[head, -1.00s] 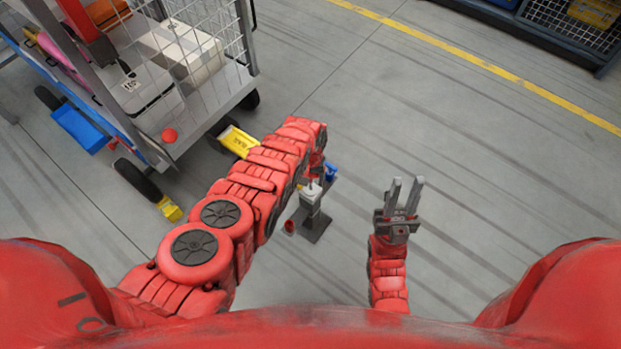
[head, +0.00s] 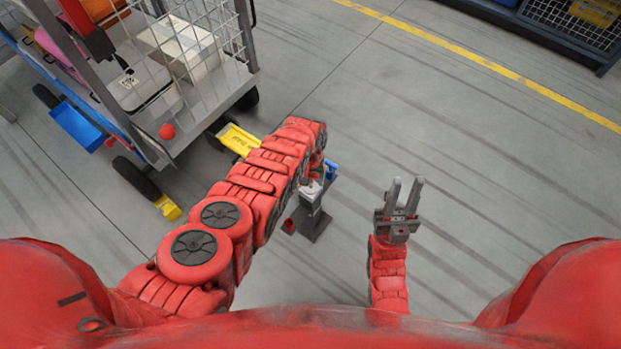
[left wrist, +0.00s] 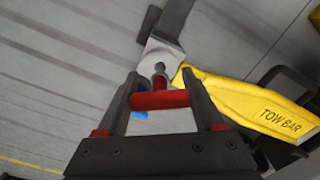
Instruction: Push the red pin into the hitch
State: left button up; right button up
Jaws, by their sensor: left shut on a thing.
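My left gripper (left wrist: 160,82) is shut on the red pin (left wrist: 160,100), with its red crosspiece between the two fingers. The pin's grey metal part points at the pale top of the hitch (left wrist: 158,48). I cannot tell how deep the pin sits in it. In the head view the dark grey hitch stand (head: 315,224) is below my left gripper (head: 314,182), and my left arm hides most of the contact. My right gripper (head: 405,190) is open and empty, its fingers apart, to the right of the stand.
A yellow tow bar (left wrist: 245,103) lies beside the hitch and runs toward the cart (head: 237,138). The wheeled cart (head: 195,130) with mesh sides and boxes stands at upper left. A small blue part (head: 331,170) is by the stand. The floor at right is clear.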

aim_at(310, 174)
pick_arm(q)
jog(key=shift+f+b, duration=0.95)
jog(key=shift+f, duration=0.1)
jog(key=o, duration=1.4)
notch_tip(310, 174, up, 6)
jog(key=p, duration=0.5)
jog(key=shift+s+r, duration=0.1)
jog(key=shift+r, duration=0.15)
notch_tip(310, 174, up, 11)
jog(key=shift+r+p, duration=0.1)
jog(key=shift+p, duration=0.6)
